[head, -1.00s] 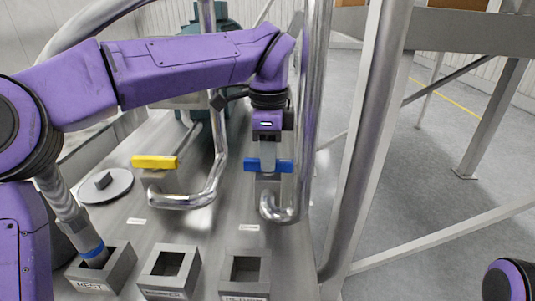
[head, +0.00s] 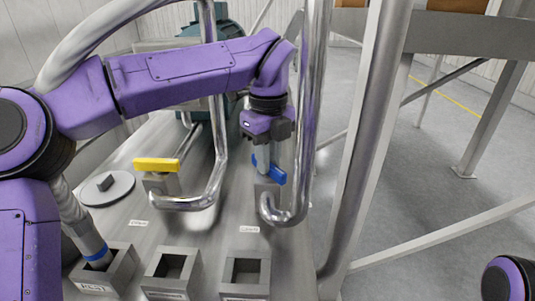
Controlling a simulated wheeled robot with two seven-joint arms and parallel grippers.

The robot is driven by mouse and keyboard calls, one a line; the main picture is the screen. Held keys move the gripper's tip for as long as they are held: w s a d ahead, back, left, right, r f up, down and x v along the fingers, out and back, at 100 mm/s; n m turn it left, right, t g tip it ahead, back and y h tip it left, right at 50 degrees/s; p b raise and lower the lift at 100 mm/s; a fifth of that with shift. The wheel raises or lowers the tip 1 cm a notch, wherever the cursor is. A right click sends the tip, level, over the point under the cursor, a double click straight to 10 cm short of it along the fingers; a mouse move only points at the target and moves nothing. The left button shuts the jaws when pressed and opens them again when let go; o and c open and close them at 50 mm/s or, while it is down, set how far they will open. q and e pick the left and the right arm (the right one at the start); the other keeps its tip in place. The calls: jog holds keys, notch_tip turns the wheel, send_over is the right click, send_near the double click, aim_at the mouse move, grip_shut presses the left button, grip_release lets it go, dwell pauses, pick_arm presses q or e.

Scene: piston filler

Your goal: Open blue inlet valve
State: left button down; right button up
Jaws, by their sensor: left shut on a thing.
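The blue inlet valve handle (head: 277,174) is on the valve block at the right pipe, in the middle of the head view. It sits at an angle, its right end nearer to me. My left gripper (head: 268,155) reaches down from above and is shut on the blue handle; the fingers cover part of it. My right gripper is out of view; only a piece of my right arm shows at the lower right corner.
A yellow valve handle (head: 157,164) lies crosswise on the left pipe. Steel pipes (head: 311,110) rise close beside the blue valve. Square sockets (head: 246,272) line the front, the left one holding a grey tool (head: 88,235) with a blue band. A round disc (head: 105,188) lies at left.

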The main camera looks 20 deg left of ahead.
pick_arm(q)
jog(key=m+p, duration=0.2)
jog(key=m, duration=0.2)
jog(key=shift+r+m, duration=0.15)
jog(key=shift+m, duration=0.15)
jog(key=shift+m+p, duration=0.95)
jog(key=shift+m, duration=0.85)
jog(key=c, duration=1.1)
grip_release()
notch_tip(320, 180, up, 10)
jog(key=shift+r, duration=0.15)
jog(key=shift+a, duration=0.1)
